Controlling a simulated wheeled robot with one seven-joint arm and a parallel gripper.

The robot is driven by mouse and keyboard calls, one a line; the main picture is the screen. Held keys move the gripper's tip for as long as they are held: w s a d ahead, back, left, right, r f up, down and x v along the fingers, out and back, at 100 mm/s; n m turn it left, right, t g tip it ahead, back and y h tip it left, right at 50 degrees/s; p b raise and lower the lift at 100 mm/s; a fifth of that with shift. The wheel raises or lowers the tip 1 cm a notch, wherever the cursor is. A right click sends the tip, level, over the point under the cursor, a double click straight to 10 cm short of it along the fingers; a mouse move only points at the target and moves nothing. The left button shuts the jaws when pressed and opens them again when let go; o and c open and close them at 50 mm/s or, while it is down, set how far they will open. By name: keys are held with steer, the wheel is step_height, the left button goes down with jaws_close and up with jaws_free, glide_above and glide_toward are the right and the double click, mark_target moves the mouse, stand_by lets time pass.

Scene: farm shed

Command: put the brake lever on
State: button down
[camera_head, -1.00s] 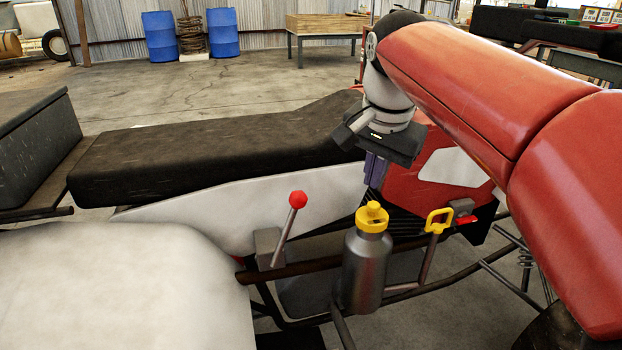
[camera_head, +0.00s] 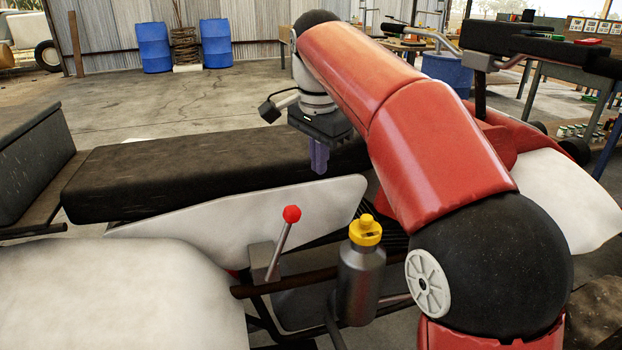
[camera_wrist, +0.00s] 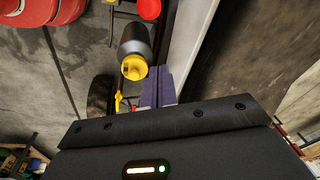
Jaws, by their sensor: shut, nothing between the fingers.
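A lever with a red ball knob (camera_head: 291,214) rises from a grey block on the vehicle's side, tilted to the right. The red knob (camera_wrist: 149,8) also shows at the top of the wrist view. A second lever with a yellow handle (camera_wrist: 118,101) shows in the wrist view; my arm hides it in the head view. I cannot tell which is the brake lever. My gripper (camera_head: 318,160) is shut and empty, its purple fingers pointing down above the vehicle's side near the seat. It is apart from both levers, and the fingers (camera_wrist: 157,85) show in the wrist view.
A grey bottle with a yellow cap (camera_head: 361,272) stands right of the red-knobbed lever, close beside it. The long black seat (camera_head: 200,178) and white side panel (camera_head: 240,208) lie behind. A white rounded body (camera_head: 110,290) fills the lower left.

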step_height(320, 180, down, 8)
steer(key=s+a+b, duration=0.1)
steer(key=a, duration=0.1)
steer(key=shift+s+a+b, duration=0.2)
steer(key=shift+a+b, duration=0.05)
steer(key=shift+b, duration=0.1)
steer(key=shift+s+r, duration=0.1)
stand_by(0.3)
